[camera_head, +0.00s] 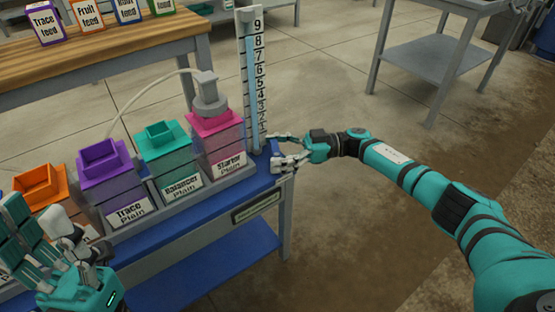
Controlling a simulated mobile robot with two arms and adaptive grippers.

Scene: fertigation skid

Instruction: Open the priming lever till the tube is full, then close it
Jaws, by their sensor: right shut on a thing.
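The clear tube (249,60) stands upright against a white scale board (260,75) numbered up to 9, at the right end of the blue bench. Pale blue shows along the tube up to about the 8 mark; the exact level is hard to read. My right gripper (283,153) is at the foot of the tube, at the bench's right corner, shut on what appears to be the priming lever. The fingers hide most of the lever, so its angle cannot be told. My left gripper (72,248) is at the lower left, in front of the containers, apart from the lever.
Orange (38,183), purple (104,165), teal (164,143) and pink (216,128) containers stand in a row on the blue bench (236,197). A grey cap with a pale hose sits on the pink one. A wooden table (110,58) with labelled feed boxes stands behind.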

